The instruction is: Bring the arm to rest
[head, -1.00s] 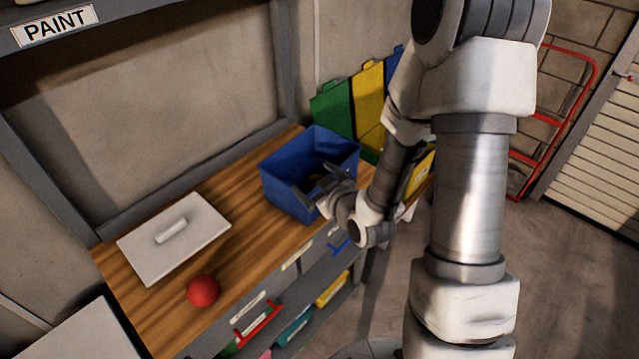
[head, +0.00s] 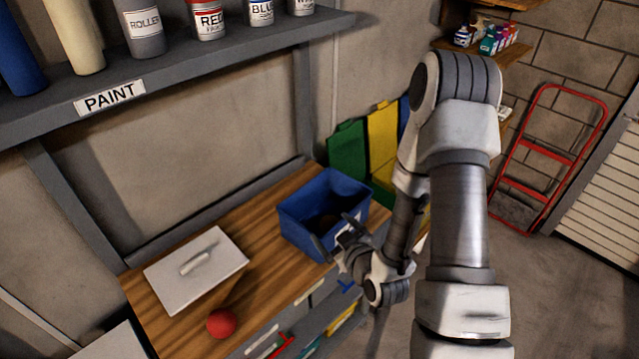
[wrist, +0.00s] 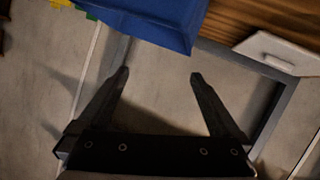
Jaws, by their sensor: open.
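My gripper (head: 338,234) is at the near right rim of a blue bin (head: 293,228) on the wooden workbench. In the wrist view my gripper (wrist: 158,76) has its two dark fingers spread wide with nothing between them. The blue bin also shows at the top of the wrist view (wrist: 150,28), beyond the fingertips. Something dark lies inside the bin, too shaded to make out. My arm reaches from the right side of the head view, bent at the elbow.
A grey lid with a handle (head: 220,280) and a red ball (head: 221,323) lie on the bench (head: 146,312). A shelf with paint cans (head: 180,75) hangs above. Green and yellow panels (head: 350,150) stand behind the bin. A red hand truck (head: 548,150) leans by the right wall; floor there is clear.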

